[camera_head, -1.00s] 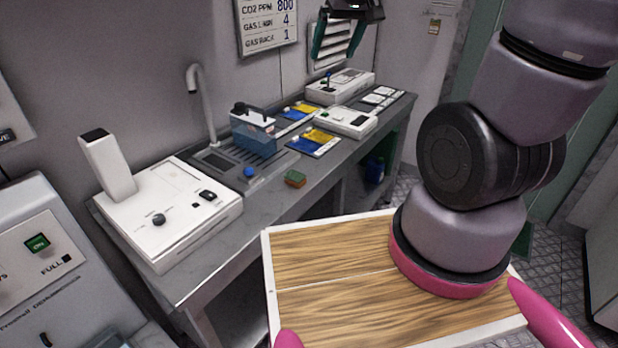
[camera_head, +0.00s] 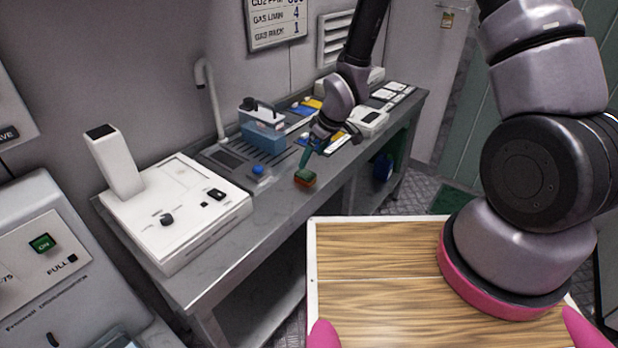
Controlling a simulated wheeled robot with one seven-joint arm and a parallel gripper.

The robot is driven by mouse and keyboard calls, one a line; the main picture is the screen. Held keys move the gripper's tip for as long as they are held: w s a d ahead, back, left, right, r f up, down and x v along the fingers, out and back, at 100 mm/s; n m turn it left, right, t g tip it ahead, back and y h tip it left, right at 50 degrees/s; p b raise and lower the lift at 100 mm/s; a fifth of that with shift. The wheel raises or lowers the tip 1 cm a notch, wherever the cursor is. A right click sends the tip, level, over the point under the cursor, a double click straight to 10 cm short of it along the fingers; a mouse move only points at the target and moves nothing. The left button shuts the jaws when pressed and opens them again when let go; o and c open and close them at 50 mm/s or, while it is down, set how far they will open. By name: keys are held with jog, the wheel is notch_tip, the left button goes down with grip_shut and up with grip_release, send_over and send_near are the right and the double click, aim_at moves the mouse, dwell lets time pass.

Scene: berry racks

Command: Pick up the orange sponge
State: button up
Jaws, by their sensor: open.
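The orange sponge (camera_head: 305,180) lies on the grey counter (camera_head: 268,205) near its front edge, with a green top and an orange lower part. The jaws are open and hold nothing that I can see.
A blue container (camera_head: 262,130) stands behind the sponge, near the faucet (camera_head: 208,95). A blue knob (camera_head: 257,169) is left of the sponge. A white device (camera_head: 172,215) fills the counter's left end. My wooden-topped base is in front.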

aim_at(306, 174)
jog(key=x, duration=0.8)
jog(key=shift+w+d+f, duration=0.2)
jog(key=shift+d+f, duration=0.05)
jog(key=shift+f, duration=0.2)
grip_shut()
notch_tip(306, 174, up, 10)
dwell(0.4)
